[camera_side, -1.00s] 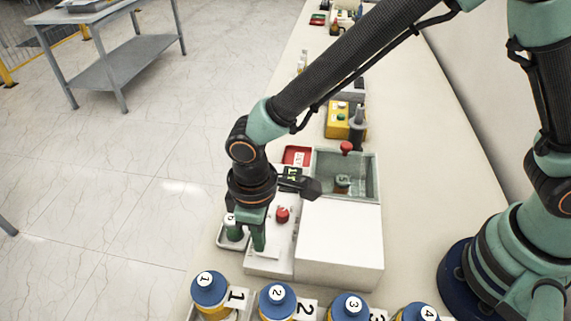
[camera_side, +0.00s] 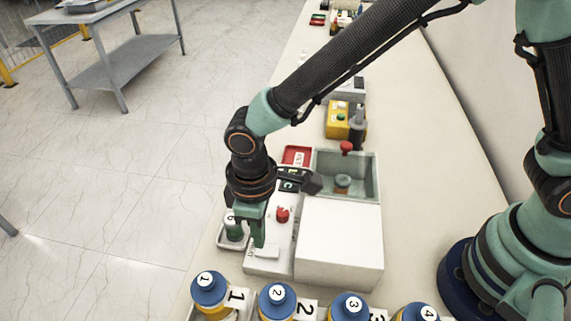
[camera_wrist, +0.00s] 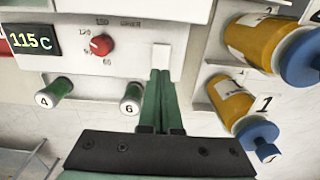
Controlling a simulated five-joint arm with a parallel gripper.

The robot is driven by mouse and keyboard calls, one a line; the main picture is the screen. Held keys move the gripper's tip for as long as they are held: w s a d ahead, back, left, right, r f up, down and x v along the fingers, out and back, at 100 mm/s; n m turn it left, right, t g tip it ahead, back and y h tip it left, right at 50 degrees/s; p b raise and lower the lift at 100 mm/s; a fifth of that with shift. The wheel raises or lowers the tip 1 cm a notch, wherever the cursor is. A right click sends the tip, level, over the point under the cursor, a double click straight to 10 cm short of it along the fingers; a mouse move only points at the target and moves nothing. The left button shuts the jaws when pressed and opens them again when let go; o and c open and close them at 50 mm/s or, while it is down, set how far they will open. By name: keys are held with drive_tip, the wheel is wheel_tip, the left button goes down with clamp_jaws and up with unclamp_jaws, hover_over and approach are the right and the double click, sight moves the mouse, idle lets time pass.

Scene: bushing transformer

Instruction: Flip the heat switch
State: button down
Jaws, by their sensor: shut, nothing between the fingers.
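The heat switch, a white rocker (camera_wrist: 162,60), is on the front of the white control panel (camera_wrist: 220,10) in the wrist view. In the side view a pale plate (camera_side: 266,251) shows by the fingertips. My gripper (camera_wrist: 160,74) is shut and empty, its green fingers together. The tips are at the lower edge of the switch; I cannot tell whether they touch it. The side view shows my gripper (camera_side: 259,243) pointing down over the panel's near end. The display (camera_wrist: 31,40) reads 115 C, with a red knob (camera_wrist: 101,45) beside it.
Green vials 4 (camera_wrist: 55,92) and 6 (camera_wrist: 131,97) stand close to the fingers. Yellow bottles with blue caps, one labelled 1 (camera_side: 209,287), line the table's front. The open grey basin (camera_side: 361,190) and a white box (camera_side: 340,240) are right of the panel.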

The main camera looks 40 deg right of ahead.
drive_tip(key=shift+r, duration=2.5)
drive_tip(key=w+d+r+m+t+y, duration=0.1)
drive_tip(key=w+d+r+m, duration=0.1)
drive_tip(key=d+r, duration=0.45)
drive_tip(key=w+d+r+m+t, duration=0.2)
drive_tip(key=d+r, duration=0.2)
drive_tip(key=d, duration=0.5)
drive_tip(key=s+d+r+m+t, duration=0.1)
drive_tip(key=s+d+m, duration=0.1)
drive_tip(key=d, duration=0.5)
drive_tip(key=s+d+r+m+t+h, duration=0.1)
drive_tip(key=s+d+r+m, duration=0.1)
drive_tip(key=d, duration=0.4)
drive_tip(key=shift+s+d+r+m+t, duration=0.3)
drive_tip(key=shift+s+d+m, duration=0.05)
drive_tip(key=shift+s+m, duration=0.2)
